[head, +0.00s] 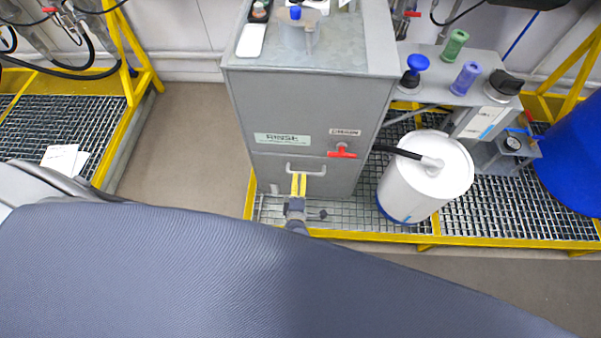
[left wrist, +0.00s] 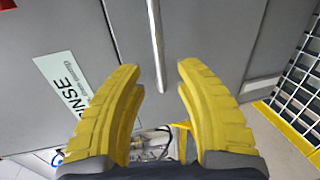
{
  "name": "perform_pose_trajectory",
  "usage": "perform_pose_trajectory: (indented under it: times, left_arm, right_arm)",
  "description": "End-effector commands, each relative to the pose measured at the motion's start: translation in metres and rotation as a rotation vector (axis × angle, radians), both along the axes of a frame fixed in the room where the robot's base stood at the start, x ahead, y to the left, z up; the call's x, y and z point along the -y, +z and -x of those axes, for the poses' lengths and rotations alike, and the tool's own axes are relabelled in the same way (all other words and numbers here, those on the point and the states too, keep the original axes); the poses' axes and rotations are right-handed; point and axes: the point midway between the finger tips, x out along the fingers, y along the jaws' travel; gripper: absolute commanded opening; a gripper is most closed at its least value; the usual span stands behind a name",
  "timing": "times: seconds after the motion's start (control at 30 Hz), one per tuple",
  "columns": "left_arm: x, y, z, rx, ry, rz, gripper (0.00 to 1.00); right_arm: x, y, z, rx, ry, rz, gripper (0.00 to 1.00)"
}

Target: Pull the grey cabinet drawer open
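The grey cabinet (head: 300,105) stands in the middle of the head view, with a RINSE label (head: 282,139) on its front. Below the label is the drawer front (head: 273,174), which looks flush with the cabinet. A pale bar handle (head: 319,173) is fixed across it. My left gripper (head: 299,176) is at this handle, its yellow fingers pointing at it. In the left wrist view the handle (left wrist: 155,40) runs into the gap between the open left gripper's fingertips (left wrist: 160,77). Neither finger visibly presses on the bar. My right gripper is in neither view.
A red valve (head: 342,152) sticks out right of the handle. A white drum (head: 424,180) with a black hose stands right of the cabinet. A yellow-edged grating (head: 350,233) lies below. Bare floor (head: 185,140) is left of the cabinet. My arm covers the foreground.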

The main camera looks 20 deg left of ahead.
Motion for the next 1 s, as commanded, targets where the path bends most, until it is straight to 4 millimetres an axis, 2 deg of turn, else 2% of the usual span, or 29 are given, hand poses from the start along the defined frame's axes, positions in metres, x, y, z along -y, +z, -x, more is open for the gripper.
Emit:
perform_pose_trajectory:
  times: [0.13,0.4,0.9,1.0]
  left_arm:
    - [-0.005,-0.004,-0.021,0.001,0.000,0.000,0.34]
    - [-0.011,-0.009,-0.041,0.000,0.000,-0.001,0.34]
    - [-0.012,-0.010,-0.045,-0.001,0.000,0.000,0.35]
    - [-0.012,-0.010,-0.045,-0.001,0.000,0.000,0.23]
  right_arm:
    - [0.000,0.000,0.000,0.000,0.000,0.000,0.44]
    - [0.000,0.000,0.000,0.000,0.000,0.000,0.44]
    - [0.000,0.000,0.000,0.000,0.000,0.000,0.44]
    - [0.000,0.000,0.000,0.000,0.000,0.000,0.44]
